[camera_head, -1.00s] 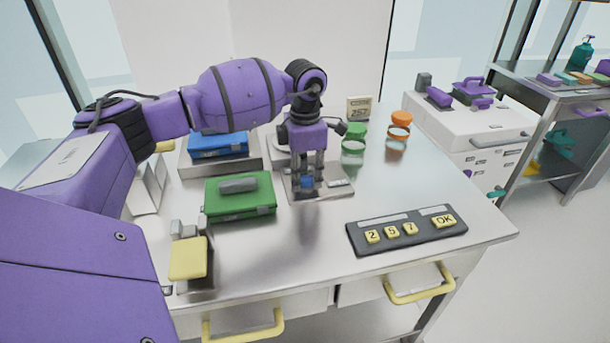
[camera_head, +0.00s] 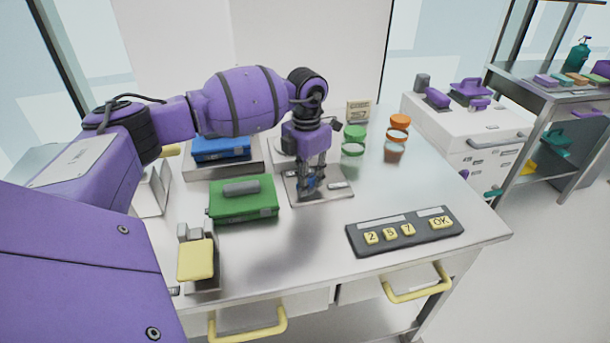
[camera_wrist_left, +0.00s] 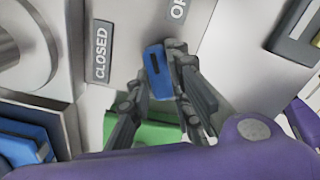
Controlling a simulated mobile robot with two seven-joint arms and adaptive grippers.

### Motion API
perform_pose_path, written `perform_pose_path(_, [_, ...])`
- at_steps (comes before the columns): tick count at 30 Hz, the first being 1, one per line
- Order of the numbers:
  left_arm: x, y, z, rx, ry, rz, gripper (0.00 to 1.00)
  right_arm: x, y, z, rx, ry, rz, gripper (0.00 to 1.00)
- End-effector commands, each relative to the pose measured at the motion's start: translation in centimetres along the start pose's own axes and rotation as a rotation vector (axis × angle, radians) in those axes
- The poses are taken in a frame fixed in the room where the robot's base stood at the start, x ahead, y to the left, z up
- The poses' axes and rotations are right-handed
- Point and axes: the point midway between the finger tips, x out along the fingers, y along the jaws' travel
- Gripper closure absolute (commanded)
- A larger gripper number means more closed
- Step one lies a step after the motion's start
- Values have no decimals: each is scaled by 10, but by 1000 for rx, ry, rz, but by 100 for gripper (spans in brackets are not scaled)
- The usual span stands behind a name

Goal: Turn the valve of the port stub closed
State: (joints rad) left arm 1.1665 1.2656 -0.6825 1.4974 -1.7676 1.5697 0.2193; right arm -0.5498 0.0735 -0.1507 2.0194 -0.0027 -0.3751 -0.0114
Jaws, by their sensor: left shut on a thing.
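The valve's blue handle (camera_head: 311,182) sits on a metal plate (camera_head: 335,196) in the middle of the bench. It shows better in the left wrist view (camera_wrist_left: 157,70), with a dark slot along it. The plate carries a CLOSED label (camera_wrist_left: 101,50) and a partly cut-off OPEN label (camera_wrist_left: 178,9). The handle's upper end there lies between the two labels. My left gripper (camera_head: 312,187) points down over the plate, its fingers shut on the handle from both sides. The fingers partly hide the handle in the head view. My right gripper is in neither view.
A green case (camera_head: 243,199) lies just left of the plate and a blue case (camera_head: 221,147) behind it. A keypad (camera_head: 405,231) lies front right. Green-lidded (camera_head: 353,145) and orange-lidded (camera_head: 397,138) jars stand behind right. The bench's right side is mostly clear.

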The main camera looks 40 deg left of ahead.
Motion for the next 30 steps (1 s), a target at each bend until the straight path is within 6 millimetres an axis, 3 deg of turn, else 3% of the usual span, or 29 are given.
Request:
perform_pose_path(18, [-5, 0, 0, -587, -4, 0, 100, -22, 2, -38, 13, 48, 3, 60])
perform_pose_path(30, [-5, 0, 1, -919, -5, -1, 100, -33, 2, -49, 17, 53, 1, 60])
